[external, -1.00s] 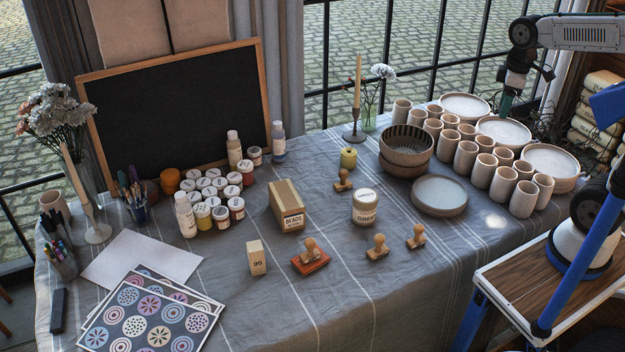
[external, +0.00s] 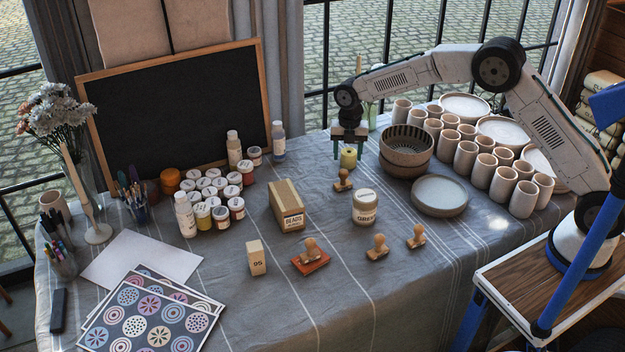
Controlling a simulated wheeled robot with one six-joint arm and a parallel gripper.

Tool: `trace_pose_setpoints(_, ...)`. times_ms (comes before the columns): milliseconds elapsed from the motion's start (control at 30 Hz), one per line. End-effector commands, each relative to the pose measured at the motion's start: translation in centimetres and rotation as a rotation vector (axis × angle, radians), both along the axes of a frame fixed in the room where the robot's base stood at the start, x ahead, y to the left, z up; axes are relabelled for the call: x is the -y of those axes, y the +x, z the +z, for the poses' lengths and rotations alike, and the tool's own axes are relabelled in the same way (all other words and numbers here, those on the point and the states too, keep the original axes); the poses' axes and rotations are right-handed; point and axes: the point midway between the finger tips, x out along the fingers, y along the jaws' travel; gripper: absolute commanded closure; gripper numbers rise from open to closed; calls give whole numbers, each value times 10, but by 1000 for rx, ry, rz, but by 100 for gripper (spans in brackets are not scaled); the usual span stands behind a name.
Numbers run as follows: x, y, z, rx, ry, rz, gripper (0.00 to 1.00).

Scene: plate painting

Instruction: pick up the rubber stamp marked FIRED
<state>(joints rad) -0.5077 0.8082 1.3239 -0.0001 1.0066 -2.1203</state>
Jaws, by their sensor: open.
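Several wooden rubber stamps with round knobs stand on the cloth-covered table. One stamp (external: 343,181) is near the middle, just in front of a small yellow candle or jar. One stamp (external: 311,251) stands on a red ink pad. Two more stamps, one (external: 378,247) and another (external: 417,237), are to the right of it. I cannot read the word FIRED on any of them. My gripper (external: 350,158) points down, open, above the yellow item and behind the middle stamp. It appears empty and apart from the stamps.
Stacked bowls (external: 406,146), a plate (external: 440,195) and several cups are to the right. The cloth in front of the stamps is clear.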

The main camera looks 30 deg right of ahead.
Motion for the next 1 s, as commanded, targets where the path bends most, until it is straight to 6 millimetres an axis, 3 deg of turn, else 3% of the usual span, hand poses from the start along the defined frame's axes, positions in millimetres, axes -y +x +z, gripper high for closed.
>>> trace_pose_setpoints(167, -13, 3, -23, -3, -1, 74, 44)
trace_pose_setpoints(467, -12, 3, -51, -3, -2, 74, 44)
trace_pose_setpoints(733, -10, 3, -89, -5, -2, 73, 44)
trace_pose_setpoints(1000, -10, 3, -95, -3, -1, 72, 44)
